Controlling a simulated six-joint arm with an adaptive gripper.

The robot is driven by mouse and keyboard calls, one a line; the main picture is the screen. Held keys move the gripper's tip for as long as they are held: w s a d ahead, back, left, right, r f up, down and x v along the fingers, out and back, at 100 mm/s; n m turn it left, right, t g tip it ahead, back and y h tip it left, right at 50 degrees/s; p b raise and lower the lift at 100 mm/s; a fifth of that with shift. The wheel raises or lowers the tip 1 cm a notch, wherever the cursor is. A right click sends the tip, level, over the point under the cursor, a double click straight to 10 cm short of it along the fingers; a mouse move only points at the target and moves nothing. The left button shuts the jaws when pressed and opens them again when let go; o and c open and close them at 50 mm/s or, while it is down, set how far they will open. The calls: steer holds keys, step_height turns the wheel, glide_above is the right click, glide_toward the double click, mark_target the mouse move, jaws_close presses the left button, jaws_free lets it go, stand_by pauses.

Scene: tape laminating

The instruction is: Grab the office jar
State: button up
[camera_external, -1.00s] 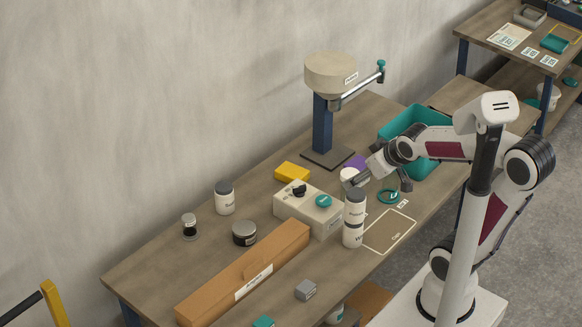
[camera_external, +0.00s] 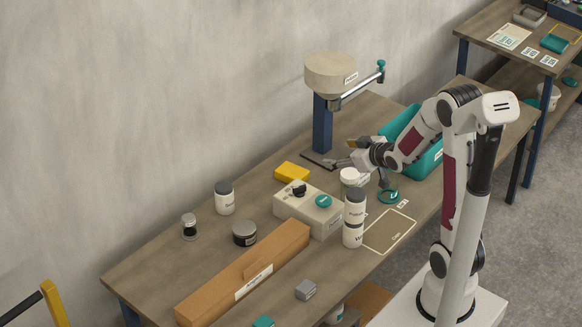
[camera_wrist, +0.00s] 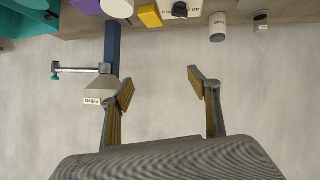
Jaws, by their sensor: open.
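No label legibly says "office", so I cannot tell which container is the office jar. Candidates are a white jar with a grey lid (camera_external: 225,198), a small dark-and-clear jar (camera_external: 190,228), a low dark jar (camera_external: 245,234), two stacked white containers (camera_external: 354,217) and a white container (camera_external: 350,177) below my gripper. The grey-lidded jar (camera_wrist: 217,28) and the small jar (camera_wrist: 261,21) also show at the top of the wrist view. My gripper (camera_external: 342,154) is open and empty, above the table in front of the post; its spread fingers (camera_wrist: 163,95) show in the wrist view.
A blue post with a beige hopper (camera_external: 330,75) and side bar stands close behind my gripper. A beige box with knobs (camera_external: 308,208), a yellow block (camera_external: 293,172), a long orange-brown box (camera_external: 245,275) and a teal bin (camera_external: 432,163) crowd the table. The left table end is clear.

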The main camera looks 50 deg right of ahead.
steer(key=w+d+f+t, duration=0.2)
steer(key=d+f+t, duration=0.1)
steer(key=d+f, duration=0.2)
steer(key=m+t, duration=0.2)
steer(key=t, duration=0.1)
glide_above(356, 181)
steer(key=s, duration=0.2)
steer(key=shift+h, duration=0.4)
steer(key=shift+a+f, duration=0.1)
steer(key=shift+f, duration=2.25)
steer(key=shift+f, duration=3.1)
steer(key=shift+f, duration=0.1)
